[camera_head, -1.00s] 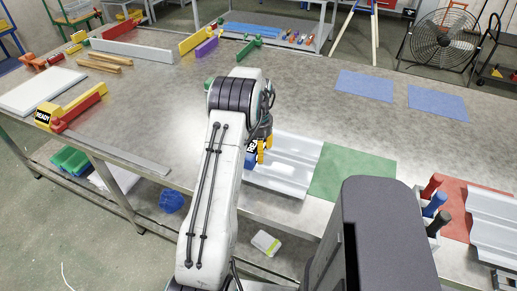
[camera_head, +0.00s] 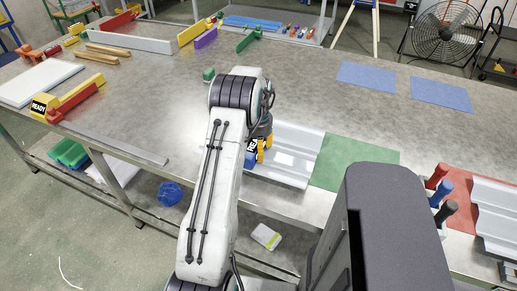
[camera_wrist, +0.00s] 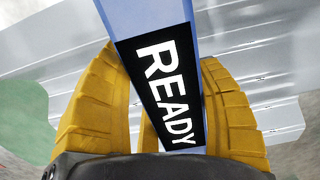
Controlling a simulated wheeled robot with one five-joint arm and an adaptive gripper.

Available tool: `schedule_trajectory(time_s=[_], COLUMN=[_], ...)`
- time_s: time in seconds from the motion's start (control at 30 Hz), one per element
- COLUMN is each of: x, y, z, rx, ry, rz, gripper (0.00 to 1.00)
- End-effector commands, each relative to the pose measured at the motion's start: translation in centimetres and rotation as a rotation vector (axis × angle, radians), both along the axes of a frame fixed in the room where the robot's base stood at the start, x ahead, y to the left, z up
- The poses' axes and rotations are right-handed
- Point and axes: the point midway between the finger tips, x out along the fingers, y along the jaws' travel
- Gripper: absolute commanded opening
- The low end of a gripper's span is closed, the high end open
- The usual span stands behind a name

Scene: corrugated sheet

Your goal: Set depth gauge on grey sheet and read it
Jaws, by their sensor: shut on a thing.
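The depth gauge is a blue bar with a black display reading READY. In the wrist view the gauge (camera_wrist: 194,20) runs between the two yellow fingers of my gripper (camera_wrist: 158,65), which is shut on it. In the head view my gripper (camera_head: 262,149) is at the left part of the grey corrugated sheet (camera_head: 292,164), and the arm hides part of both. The sheet (camera_wrist: 255,45) lies behind the gauge in the wrist view. The gauge's lower end is hidden, so I cannot tell if it touches the sheet.
A green mat (camera_head: 355,160) lies right of the sheet. A second corrugated sheet (camera_head: 497,215) lies on a red mat (camera_head: 455,205), near several coloured handles (camera_head: 442,193). A small green block (camera_head: 208,75) stands behind my arm. The table's middle (camera_head: 320,100) is clear.

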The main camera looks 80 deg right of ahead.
Motion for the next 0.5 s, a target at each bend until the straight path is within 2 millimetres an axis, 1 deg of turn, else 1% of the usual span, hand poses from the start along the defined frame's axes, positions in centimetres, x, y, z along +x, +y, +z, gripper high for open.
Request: schedule_trajectory(time_s=[0.5], x=[0.0], y=[-0.04], z=[-0.35], rx=[-0.001], ry=[0.0], rz=[0.0], gripper=[0.24])
